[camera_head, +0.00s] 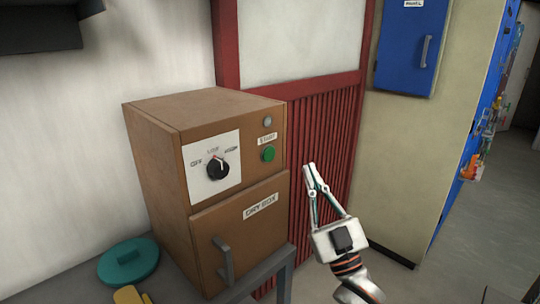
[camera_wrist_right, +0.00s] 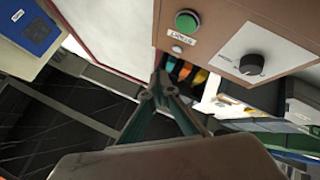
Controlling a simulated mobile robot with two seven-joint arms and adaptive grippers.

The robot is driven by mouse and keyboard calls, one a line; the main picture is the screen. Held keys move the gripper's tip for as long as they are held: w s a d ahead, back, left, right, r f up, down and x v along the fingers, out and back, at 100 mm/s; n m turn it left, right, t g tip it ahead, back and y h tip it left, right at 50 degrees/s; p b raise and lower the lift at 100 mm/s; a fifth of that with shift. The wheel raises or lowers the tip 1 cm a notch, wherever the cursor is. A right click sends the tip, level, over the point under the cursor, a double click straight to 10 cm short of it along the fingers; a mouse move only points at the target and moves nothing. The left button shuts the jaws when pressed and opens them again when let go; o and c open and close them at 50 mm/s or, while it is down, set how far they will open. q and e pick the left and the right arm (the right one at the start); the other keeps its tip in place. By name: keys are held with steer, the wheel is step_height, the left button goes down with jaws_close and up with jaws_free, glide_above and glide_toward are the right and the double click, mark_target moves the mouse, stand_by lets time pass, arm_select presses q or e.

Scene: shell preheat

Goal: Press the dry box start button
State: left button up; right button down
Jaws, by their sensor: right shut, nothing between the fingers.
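The dry box (camera_head: 170,160) is a brown cabinet on a grey stand, with a labelled door and handle below. Its green start button (camera_head: 268,154) sits at the right of the front face under a START label, with a small grey round light above. The button also shows at the top of the right wrist view (camera_wrist_right: 187,22). My right gripper (camera_head: 309,168) is shut and empty, to the right of the box and apart from the button. Its fingertips show in the wrist view (camera_wrist_right: 160,84), below the button. My left gripper is not in view.
A black dial (camera_head: 218,168) on a white plate is left of the button. A teal round lid (camera_head: 128,260) and a yellow object (camera_head: 130,295) lie at the lower left. A red slatted panel (camera_head: 322,125) stands behind my gripper. A blue wall cabinet (camera_head: 411,45) hangs at upper right.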

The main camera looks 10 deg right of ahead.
mark_target(269, 154)
steer(key=shift+w, duration=0.1)
steer(key=w+a+b, duration=0.2)
steer(key=w+a, duration=0.2)
steer(key=w, duration=0.3)
steer(key=shift+w+a+b, duration=0.25)
steer(key=shift+b, duration=0.15)
stand_by(0.9)
steer(key=shift+w, duration=0.1)
steer(key=shift+w+a, duration=0.2)
steer(key=shift+w, duration=0.05)
stand_by(0.5)
